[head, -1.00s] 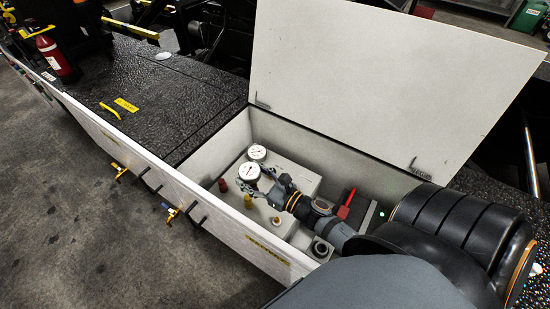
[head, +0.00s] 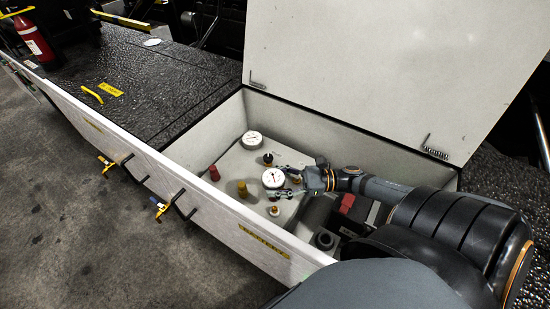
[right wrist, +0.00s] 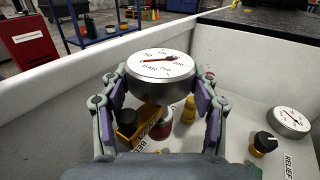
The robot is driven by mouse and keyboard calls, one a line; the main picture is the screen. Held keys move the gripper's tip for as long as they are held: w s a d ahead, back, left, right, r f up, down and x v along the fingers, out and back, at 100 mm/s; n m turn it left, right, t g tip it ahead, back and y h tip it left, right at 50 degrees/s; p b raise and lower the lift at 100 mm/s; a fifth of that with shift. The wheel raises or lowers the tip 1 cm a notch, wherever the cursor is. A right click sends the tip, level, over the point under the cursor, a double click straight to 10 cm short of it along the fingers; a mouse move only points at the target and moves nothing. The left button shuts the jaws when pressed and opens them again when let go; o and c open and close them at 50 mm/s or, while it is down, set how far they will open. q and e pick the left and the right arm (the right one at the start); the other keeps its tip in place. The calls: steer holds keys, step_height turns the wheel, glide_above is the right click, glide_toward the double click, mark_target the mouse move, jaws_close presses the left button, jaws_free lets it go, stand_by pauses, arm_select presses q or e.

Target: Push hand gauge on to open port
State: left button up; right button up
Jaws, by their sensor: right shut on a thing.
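My right gripper (head: 286,181) is shut on the hand gauge (head: 273,178), a round white dial with a red needle. The gauge also shows in the right wrist view (right wrist: 160,62), between both fingers, with its face up. In the head view it is held above the panel (head: 246,161) in the open box. A small brass fitting (head: 274,211) stands just in front of the gauge in the picture; I cannot tell whether it is the open port. A red cap (head: 214,173) and a yellow cap (head: 242,187) stand to the left. My left gripper is out of view.
A second gauge (head: 253,138) sits at the back of the panel, near a black knob (head: 268,159). White box walls (head: 335,130) and a raised lid (head: 385,75) surround the work area. A dark round socket (head: 325,240) is at the front right.

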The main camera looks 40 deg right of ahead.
steer(key=shift+s+d+r+t+p, duration=0.15)
steer(key=shift+r+t+p, duration=0.2)
steer(key=shift+p, duration=0.35)
step_height(320, 180, down, 6)
steer(key=b, duration=0.5)
steer(key=shift+r, duration=0.15)
steer(key=shift+f+b, duration=0.35)
steer(key=shift+f, duration=0.05)
steer(key=shift+f, duration=0.1)
steer(key=shift+f+b, duration=0.7)
steer(key=shift+f, duration=0.15)
